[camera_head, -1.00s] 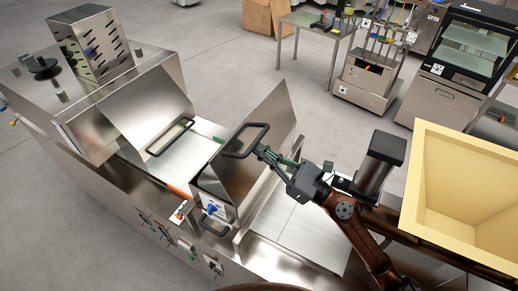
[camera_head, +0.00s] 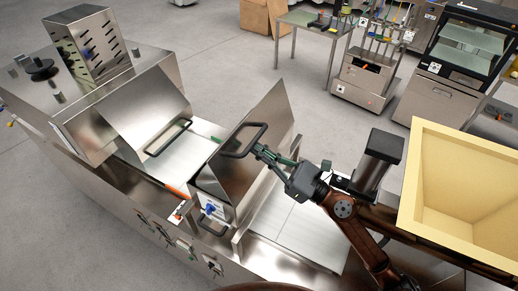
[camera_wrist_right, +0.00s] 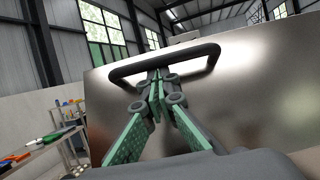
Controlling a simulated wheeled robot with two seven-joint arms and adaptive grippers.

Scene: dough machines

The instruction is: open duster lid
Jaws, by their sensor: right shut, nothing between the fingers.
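The duster lid (camera_head: 262,128) is a shiny steel panel standing steeply tilted over the machine's conveyor channel. Its dark loop handle (camera_head: 262,128) faces my right arm. My right gripper (camera_head: 257,150) has green-padded fingers and is at the handle's lower right end. In the right wrist view, the fingertips (camera_wrist_right: 156,76) are together, just below the handle bar (camera_wrist_right: 165,60) and in front of the steel panel (camera_wrist_right: 245,110). They hold nothing; whether they touch the bar is not clear. My left gripper is not in view.
A second steel cover (camera_head: 145,110) with its own handle stands left of the lid. The flat steel bed (camera_head: 290,225) lies below my right gripper. A cream bin (camera_head: 465,190) stands at right. Carts and a table (camera_head: 312,25) stand on the floor behind.

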